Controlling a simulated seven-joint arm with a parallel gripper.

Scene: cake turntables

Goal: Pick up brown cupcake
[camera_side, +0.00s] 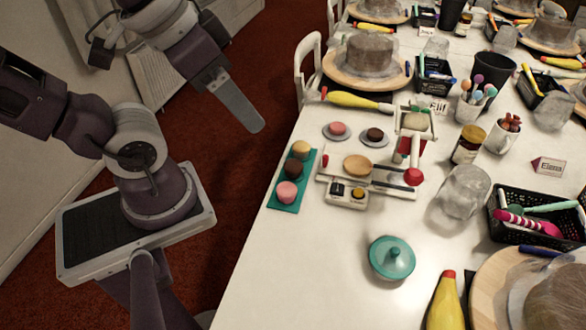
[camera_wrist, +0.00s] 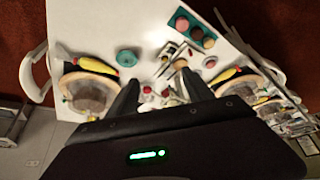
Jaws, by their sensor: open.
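A brown cupcake (camera_side: 293,169) sits in the middle of a teal tray (camera_side: 272,204) near the table's left edge. A tan cupcake (camera_side: 301,148) is behind it and a pink one (camera_side: 287,192) is in front. The brown cupcake also shows near the top of the wrist view (camera_wrist: 195,34). Another brown cake (camera_side: 375,134) lies on a small grey plate, beside a pink one (camera_side: 338,129). My gripper (camera_side: 240,105) is high up, left of the table and well apart from the tray. Its two fingers are spread and empty in the wrist view (camera_wrist: 160,92).
A small white device with a red knob (camera_side: 413,176) stands right of the tray. A teal lidded dish (camera_side: 392,258) is in front. Yellow piping bags, black baskets and wrapped cakes on turntables crowd the right and back. The front-left tabletop is clear. A white chair (camera_side: 308,68) is beyond.

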